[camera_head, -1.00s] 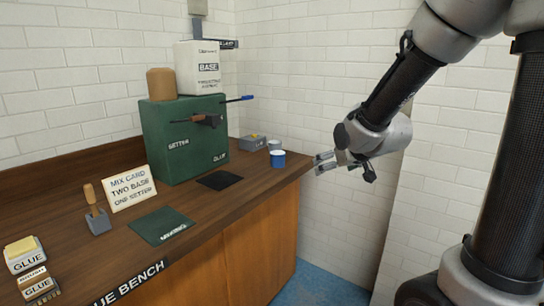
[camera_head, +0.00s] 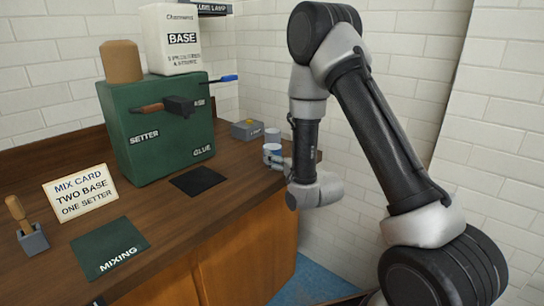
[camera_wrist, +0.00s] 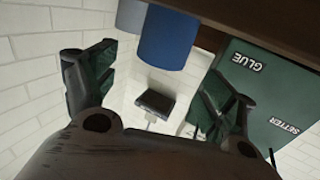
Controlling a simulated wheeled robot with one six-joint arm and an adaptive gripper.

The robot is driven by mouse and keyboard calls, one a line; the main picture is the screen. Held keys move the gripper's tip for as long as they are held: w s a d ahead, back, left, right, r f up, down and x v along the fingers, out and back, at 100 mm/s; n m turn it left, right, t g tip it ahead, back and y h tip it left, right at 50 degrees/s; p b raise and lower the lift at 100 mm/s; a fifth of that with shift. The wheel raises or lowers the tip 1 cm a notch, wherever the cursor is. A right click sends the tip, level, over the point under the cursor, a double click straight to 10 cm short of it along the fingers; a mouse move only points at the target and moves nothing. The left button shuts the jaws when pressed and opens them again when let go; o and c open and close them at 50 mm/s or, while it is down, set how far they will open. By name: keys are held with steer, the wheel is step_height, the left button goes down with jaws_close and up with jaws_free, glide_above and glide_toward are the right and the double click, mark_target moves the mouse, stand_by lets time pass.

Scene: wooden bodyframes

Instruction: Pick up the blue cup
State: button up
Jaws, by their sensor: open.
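In the wrist view the nearer cup (camera_wrist: 168,38) shows large and deep blue, ahead of and between the two spread fingers of my gripper (camera_wrist: 152,88). The farther cup (camera_wrist: 131,15) is greyer and cut off by the top edge. My gripper is open and empty. I cannot tell whether a finger touches the cup.
A grey box (camera_head: 247,130) stands left of the cups. A green cabinet (camera_head: 150,150) carries a BASE container (camera_head: 183,42) and a brown jar (camera_head: 120,62). White wall is behind.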

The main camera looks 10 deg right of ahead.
mark_target(274, 148)
steer(key=x, duration=0.5)
steer(key=shift+w+a+f, duration=0.15)
steer(key=shift+w, duration=0.25)
steer(key=shift+c, duration=0.3)
steer(key=c, duration=1.1)
steer(key=shift+c, duration=0.2)
